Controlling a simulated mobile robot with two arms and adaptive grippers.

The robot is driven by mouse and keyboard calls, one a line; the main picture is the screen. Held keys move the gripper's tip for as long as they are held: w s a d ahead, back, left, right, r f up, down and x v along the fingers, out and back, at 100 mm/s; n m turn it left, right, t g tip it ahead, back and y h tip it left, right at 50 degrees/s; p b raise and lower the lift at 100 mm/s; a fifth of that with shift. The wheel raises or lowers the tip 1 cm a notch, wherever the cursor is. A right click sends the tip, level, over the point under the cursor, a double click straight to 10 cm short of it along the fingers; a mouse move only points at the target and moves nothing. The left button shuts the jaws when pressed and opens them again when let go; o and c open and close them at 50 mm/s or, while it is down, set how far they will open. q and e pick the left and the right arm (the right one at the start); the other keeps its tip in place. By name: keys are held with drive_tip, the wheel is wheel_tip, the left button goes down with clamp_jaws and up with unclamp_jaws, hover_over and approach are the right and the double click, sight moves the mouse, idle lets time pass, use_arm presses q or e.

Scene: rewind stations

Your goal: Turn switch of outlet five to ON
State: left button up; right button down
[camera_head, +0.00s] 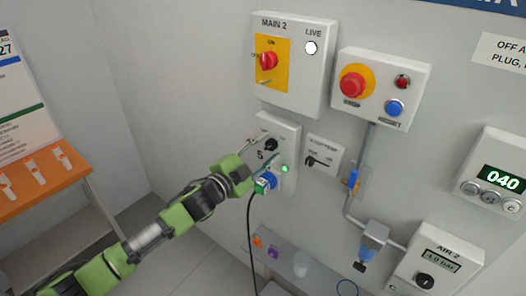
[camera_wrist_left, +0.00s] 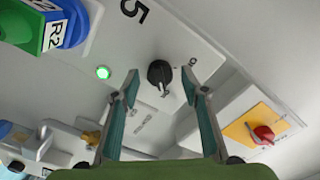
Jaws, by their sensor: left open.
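The outlet five panel (camera_head: 290,130) is a light box on the wall, marked 5. It carries a black rotary switch (camera_head: 271,145), a lit green lamp (camera_head: 285,169) and a blue socket with a plug (camera_head: 265,183) in it. My left gripper (camera_head: 262,150) is open beside the switch. In the left wrist view, the black switch (camera_wrist_left: 159,73) shows between the open fingertips of my left gripper (camera_wrist_left: 161,88). I cannot tell whether they touch it. The switch markings are too small or partly hidden to read its position. My right gripper is not in view.
The MAIN 2 box (camera_head: 289,58) with a red switch is above, and a box with a red emergency button (camera_head: 353,84) is upper right. A small selector plate (camera_head: 323,155) sits close right. A black cable (camera_head: 250,235) hangs below the plug. An orange-topped shelf (camera_head: 45,180) stands left.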

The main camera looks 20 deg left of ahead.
use_arm(q)
drive_tip(key=v, duration=1.2)
